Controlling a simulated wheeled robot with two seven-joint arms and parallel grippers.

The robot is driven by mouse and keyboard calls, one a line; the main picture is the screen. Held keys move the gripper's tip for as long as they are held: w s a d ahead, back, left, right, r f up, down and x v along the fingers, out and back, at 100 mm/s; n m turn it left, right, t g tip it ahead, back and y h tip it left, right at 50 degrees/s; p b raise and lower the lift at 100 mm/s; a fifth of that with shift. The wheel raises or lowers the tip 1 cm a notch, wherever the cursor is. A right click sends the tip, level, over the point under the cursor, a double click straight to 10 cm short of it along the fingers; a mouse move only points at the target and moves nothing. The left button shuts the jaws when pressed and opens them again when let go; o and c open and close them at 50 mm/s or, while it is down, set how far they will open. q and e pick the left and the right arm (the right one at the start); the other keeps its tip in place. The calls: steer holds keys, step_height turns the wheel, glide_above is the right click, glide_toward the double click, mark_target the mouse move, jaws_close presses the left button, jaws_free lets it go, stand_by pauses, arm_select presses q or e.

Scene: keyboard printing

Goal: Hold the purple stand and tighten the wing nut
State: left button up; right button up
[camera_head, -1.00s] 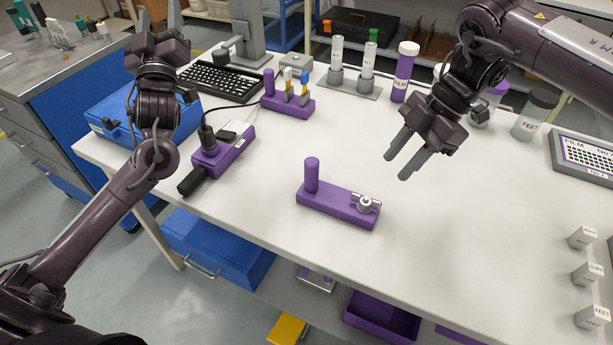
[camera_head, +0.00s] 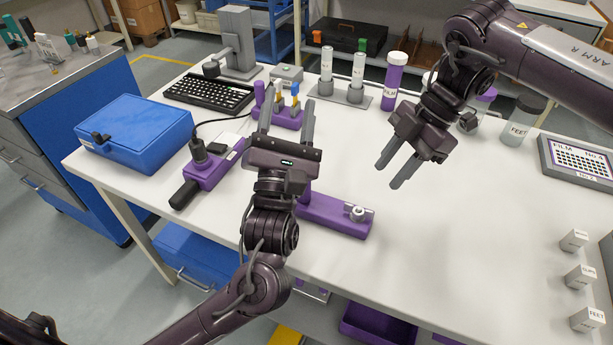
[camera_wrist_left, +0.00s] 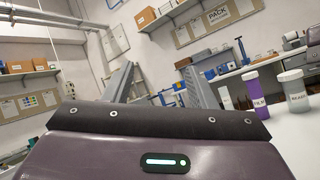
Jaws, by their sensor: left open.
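The purple stand (camera_head: 330,217) lies on the white table near its front edge. Its upright post is mostly hidden behind my left gripper. The silver wing nut (camera_head: 357,213) sits at the stand's right end. My left gripper (camera_head: 287,115) is open and empty, its fingers pointing away from me, in front of and above the stand's left end in the head view. The left wrist view shows its two fingers (camera_wrist_left: 160,85) apart with nothing between. My right gripper (camera_head: 390,175) is above the table, up and right of the wing nut, fingers pointing down-left with a narrow gap, holding nothing visible.
A purple block with a black handle (camera_head: 210,170) and a blue case (camera_head: 135,135) lie left. A keyboard (camera_head: 210,93), a purple tool holder (camera_head: 290,118) and bottles (camera_head: 395,82) stand behind. Small grey blocks (camera_head: 582,276) sit right. The table's centre right is clear.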

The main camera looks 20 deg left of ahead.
arm_select(q)
steer(key=s+d+f+n+g+y, duration=0.1)
steer(key=s+f+n+g, duration=0.1)
steer(key=f, duration=0.3)
steer(key=s+d+f+n+g+y, duration=0.1)
steer(key=s+d+f+n+g, duration=0.1)
steer(key=f, duration=0.3)
steer(key=s+d+f+n+g+y, duration=0.1)
steer(key=s+f+n+g, duration=0.1)
steer(key=f, duration=0.4)
steer(key=shift+d+n+g, duration=0.25)
steer(key=shift+n+g, duration=0.25)
steer(key=shift+n, duration=0.7)
steer(key=shift+f, duration=0.1)
steer(key=x, duration=0.7)
steer(key=shift+w+a+f, duration=0.1)
steer(key=shift+w+a, duration=0.05)
steer(key=shift+w, duration=0.1)
steer(key=shift+c, duration=0.3)
jaws_close()
steer(key=c, duration=0.6)
jaws_free()
jaws_close()
